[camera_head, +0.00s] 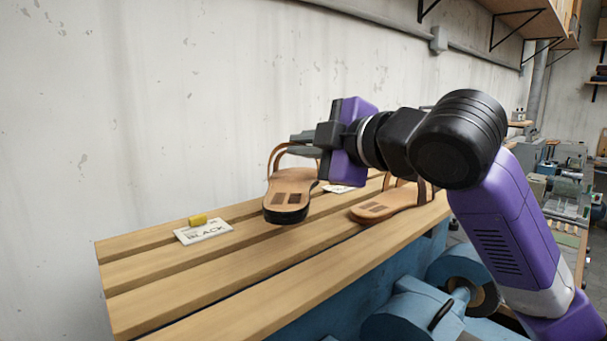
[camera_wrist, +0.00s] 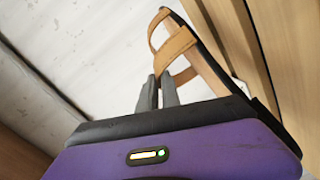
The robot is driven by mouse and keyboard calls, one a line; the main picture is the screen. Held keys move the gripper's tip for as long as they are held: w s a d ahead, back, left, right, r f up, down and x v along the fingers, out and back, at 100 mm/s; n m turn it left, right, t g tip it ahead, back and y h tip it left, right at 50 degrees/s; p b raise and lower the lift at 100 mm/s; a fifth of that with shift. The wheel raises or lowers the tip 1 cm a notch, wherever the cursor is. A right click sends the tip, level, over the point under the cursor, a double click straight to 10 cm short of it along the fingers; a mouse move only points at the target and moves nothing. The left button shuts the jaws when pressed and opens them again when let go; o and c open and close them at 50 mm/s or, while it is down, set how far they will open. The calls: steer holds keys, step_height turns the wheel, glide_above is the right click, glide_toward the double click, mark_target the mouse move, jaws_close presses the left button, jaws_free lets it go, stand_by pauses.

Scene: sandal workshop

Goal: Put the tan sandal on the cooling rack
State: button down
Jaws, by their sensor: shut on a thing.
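A sandal with a tan footbed, brown straps and a black outsole (camera_head: 289,190) is in my gripper (camera_head: 302,144) over the slatted wooden rack (camera_head: 240,270). My gripper is shut on its strap at the back. In the wrist view my gripper's fingertips (camera_wrist: 160,80) meet the brown strap (camera_wrist: 176,46), and the dark sole edge runs down to the right. I cannot tell whether the sole touches the slats. A second sandal, tan with a pale sole edge (camera_head: 378,208), lies on the slats to the right, partly hidden behind my arm.
A white card reading BLACK (camera_head: 204,232) with a yellow block (camera_head: 197,219) lies on the slats at left. A wall stands behind. Blue machinery (camera_head: 415,305) is below the front edge. The front left slats are clear.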

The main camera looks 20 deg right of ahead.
mark_target(302, 181)
steer(key=shift+f+p, duration=0.35)
steer(key=shift+f, duration=2.55)
steer(key=shift+f, duration=0.2)
steer(key=c, duration=1.6)
jaws_free()
steer(key=shift+o, duration=0.2)
steer(key=shift+r, duration=0.1)
steer(key=shift+r, duration=0.15)
steer(key=b+v, duration=0.4)
steer(key=v, duration=0.8)
